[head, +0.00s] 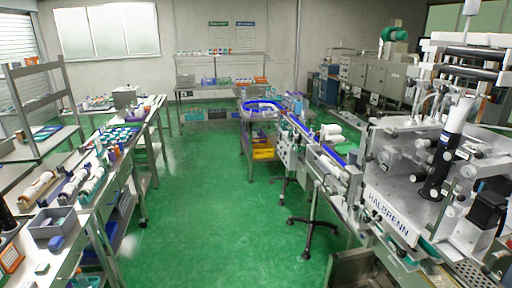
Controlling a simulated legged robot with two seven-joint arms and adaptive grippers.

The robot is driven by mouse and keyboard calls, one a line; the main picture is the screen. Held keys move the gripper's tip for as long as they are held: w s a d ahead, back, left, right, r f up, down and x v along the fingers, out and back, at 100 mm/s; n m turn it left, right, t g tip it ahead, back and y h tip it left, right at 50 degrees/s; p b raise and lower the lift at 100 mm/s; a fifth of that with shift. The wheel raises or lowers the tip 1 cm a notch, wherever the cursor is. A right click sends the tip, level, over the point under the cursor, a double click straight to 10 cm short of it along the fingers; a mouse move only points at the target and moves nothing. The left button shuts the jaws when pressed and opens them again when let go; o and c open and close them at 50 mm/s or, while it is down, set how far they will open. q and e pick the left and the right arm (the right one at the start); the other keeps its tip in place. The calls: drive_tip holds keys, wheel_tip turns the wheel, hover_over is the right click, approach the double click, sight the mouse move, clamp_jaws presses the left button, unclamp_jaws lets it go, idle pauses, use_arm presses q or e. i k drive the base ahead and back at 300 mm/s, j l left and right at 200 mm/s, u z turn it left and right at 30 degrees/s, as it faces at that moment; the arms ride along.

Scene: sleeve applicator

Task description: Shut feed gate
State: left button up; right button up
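The sleeve applicator (390,218), a large silver machine lettered HALBRENN, stands at the right. A narrow conveyor (322,160) with blue rails runs from it back toward a round blue-rimmed table (262,107). The feed gate is too small or hidden for me to pick out, so I cannot tell if it is open or shut. Neither of my grippers shows in the head view.
A long workbench (97,182) with rolls, bins and bottles lines the left. A black-footed stand (312,224) rests under the conveyor. The green floor (205,215) between bench and machine is clear. Shelving (222,88) stands at the back wall.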

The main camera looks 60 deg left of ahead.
sight(299, 149)
drive_tip(key=u, duration=1.7)
drive_tip(key=z, duration=0.2)
drive_tip(key=i+j+z, duration=0.2)
drive_tip(key=i+z, duration=0.2)
drive_tip(key=i+j+z, duration=0.25)
drive_tip(key=z, duration=0.2)
